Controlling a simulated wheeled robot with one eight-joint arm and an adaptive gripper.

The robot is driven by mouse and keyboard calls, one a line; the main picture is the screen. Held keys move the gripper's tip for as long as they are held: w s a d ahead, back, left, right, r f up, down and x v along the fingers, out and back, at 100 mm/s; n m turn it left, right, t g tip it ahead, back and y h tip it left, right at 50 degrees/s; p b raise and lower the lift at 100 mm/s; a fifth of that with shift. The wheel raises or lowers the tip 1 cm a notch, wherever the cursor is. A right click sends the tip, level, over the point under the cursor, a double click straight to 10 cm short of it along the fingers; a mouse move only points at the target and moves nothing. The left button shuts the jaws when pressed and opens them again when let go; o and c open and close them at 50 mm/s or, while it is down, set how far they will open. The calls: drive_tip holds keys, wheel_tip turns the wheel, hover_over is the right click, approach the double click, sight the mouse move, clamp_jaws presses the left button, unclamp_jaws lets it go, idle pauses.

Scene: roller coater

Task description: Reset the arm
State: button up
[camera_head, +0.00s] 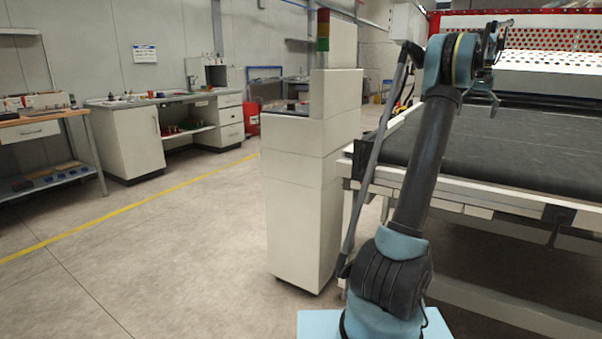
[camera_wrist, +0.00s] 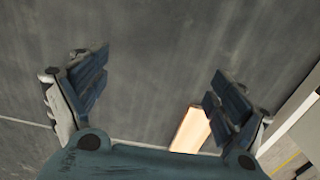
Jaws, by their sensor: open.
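My arm stands at the right of the head view and reaches up over the near edge of the roller coater's dark belt (camera_head: 545,150). My gripper (camera_head: 490,98) is at its top end, small and partly hidden by the wrist. In the wrist view, my gripper (camera_wrist: 158,80) has its two dark blue-grey fingers wide apart, with nothing between the tips. A grey, streaked surface, apparently the belt (camera_wrist: 150,40), fills most of that view. A tan board-like piece (camera_wrist: 190,131) shows beside the right finger, partly hidden; I cannot tell whether they touch.
A white cabinet (camera_head: 300,200) with a signal light (camera_head: 323,30) stands left of my arm, close to the machine. The machine's perforated red-and-white guard (camera_head: 540,40) is behind the gripper. Workbenches (camera_head: 130,140) line the back wall. The floor (camera_head: 150,260) at left is clear.

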drive_tip(key=s+a+n, duration=0.1)
drive_tip(key=s+a, duration=0.2)
drive_tip(key=a, duration=0.6)
drive_tip(key=s+a+n, duration=0.1)
drive_tip(key=s+a, duration=0.1)
drive_tip(key=a, duration=0.8)
drive_tip(key=s+a+f+n+t, duration=0.1)
drive_tip(key=s+a+f, duration=0.3)
drive_tip(key=s+a, duration=0.8)
drive_tip(key=s+a+f+n, duration=0.1)
drive_tip(key=s+a+f, duration=0.8)
drive_tip(key=s+f, duration=0.3)
drive_tip(key=s+a+f+n+t, duration=0.1)
drive_tip(key=s+a+f+n, duration=0.1)
drive_tip(key=s+a+f, duration=0.8)
wheel_tip(320, 180, down, 5)
drive_tip(key=s, duration=0.2)
drive_tip(key=shift+s, duration=0.4)
drive_tip(key=shift+f, duration=0.1)
drive_tip(key=shift+w+f, duration=0.2)
drive_tip(key=shift+w, duration=0.25)
